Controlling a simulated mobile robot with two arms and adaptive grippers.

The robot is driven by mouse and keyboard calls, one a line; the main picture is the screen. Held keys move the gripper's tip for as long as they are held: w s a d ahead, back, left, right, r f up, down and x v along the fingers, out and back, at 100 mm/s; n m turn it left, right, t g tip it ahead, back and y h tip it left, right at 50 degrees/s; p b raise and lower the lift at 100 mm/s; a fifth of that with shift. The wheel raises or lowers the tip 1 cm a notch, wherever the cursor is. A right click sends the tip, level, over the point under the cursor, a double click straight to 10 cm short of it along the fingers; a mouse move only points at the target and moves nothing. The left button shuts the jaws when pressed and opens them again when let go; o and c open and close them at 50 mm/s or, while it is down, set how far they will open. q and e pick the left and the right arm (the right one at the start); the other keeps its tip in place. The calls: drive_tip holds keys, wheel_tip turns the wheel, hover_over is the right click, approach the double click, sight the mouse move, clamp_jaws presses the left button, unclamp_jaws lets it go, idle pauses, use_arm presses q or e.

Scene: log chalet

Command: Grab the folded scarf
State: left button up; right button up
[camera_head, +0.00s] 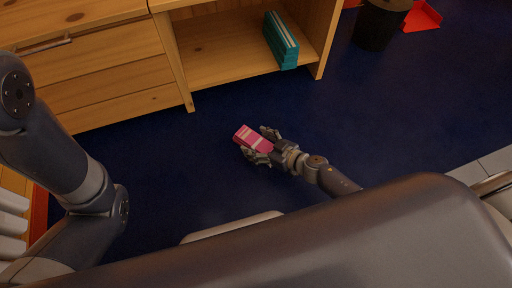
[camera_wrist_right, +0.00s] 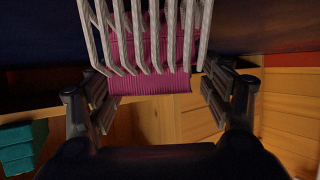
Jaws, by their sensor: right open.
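The folded scarf (camera_head: 253,138), pink with pale stripes, lies on the dark blue floor in front of the wooden cabinet. My right gripper (camera_head: 259,143) is open at its near end, with one finger on each side of the scarf. In the right wrist view the pink scarf (camera_wrist_right: 150,85) shows between the two spread fingers, with pale grey fringe-like strands across it. A gap shows on each side, so the fingers look apart from it. My left arm enters at the left, but its gripper is out of view.
The cabinet (camera_head: 110,82) has drawers and an open shelf with teal books or binders (camera_head: 281,40). A dark bin (camera_head: 378,24) and a red dustpan-like object (camera_head: 422,16) stand at the upper right. The floor around the scarf is clear.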

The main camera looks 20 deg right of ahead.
drive_tip(key=shift+x, duration=0.9)
drive_tip(key=c, duration=1)
drive_tip(key=shift+r, duration=0.15)
